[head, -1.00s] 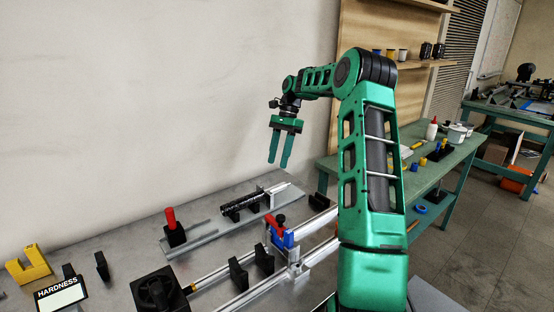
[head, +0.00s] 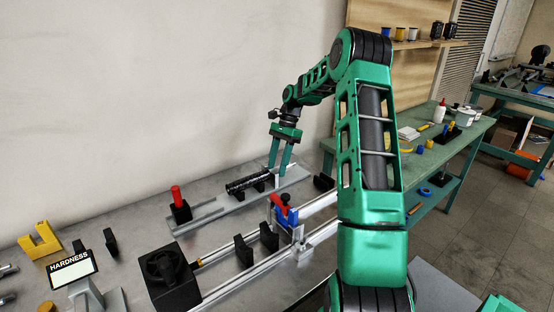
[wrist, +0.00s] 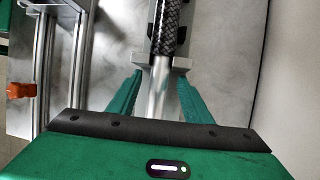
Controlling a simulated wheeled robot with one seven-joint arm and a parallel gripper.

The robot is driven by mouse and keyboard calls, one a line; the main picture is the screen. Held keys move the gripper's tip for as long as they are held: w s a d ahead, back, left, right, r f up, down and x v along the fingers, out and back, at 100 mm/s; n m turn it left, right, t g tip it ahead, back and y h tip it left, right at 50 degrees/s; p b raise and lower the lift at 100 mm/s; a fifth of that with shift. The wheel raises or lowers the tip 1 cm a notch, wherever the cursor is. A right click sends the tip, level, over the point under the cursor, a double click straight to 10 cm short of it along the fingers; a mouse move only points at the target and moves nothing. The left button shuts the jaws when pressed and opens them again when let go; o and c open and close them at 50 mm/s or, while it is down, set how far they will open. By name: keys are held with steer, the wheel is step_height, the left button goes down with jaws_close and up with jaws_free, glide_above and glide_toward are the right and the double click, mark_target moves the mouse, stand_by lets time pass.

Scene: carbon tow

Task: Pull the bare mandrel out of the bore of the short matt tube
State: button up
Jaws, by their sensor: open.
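A black woven tube (head: 248,184) lies in a cradle on a long grey rail (head: 212,208). In the wrist view the tube (wrist: 172,25) runs away from me. The bare silver mandrel (wrist: 160,90) sticks out of its near end, past a pale bracket (wrist: 181,63). My gripper (head: 277,169) is at the tube's right end in the head view, pointing down. In the wrist view its fingers (wrist: 158,100) stand apart, one on each side of the mandrel, with no clear grip on it. The head view largely hides the mandrel behind the fingers. Whether they touch it is unclear.
A red-handled post (head: 177,195) stands at the rail's left end. In front are a red-and-blue clamp (head: 284,212) on metal rails, a black motor box (head: 168,275) and a HARDNESS display (head: 72,268). A green table (head: 440,150) stands to the right.

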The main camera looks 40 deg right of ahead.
steer(key=shift+f, duration=0.15)
steer(key=shift+c, duration=0.3)
steer(key=c, duration=1)
steer(key=shift+c, duration=0.2)
steer(key=shift+d, duration=0.15)
steer(key=shift+d, duration=6.2)
steer(key=shift+d, duration=0.15)
steer(key=shift+d, duration=1.4)
steer(key=shift+d, duration=1.5)
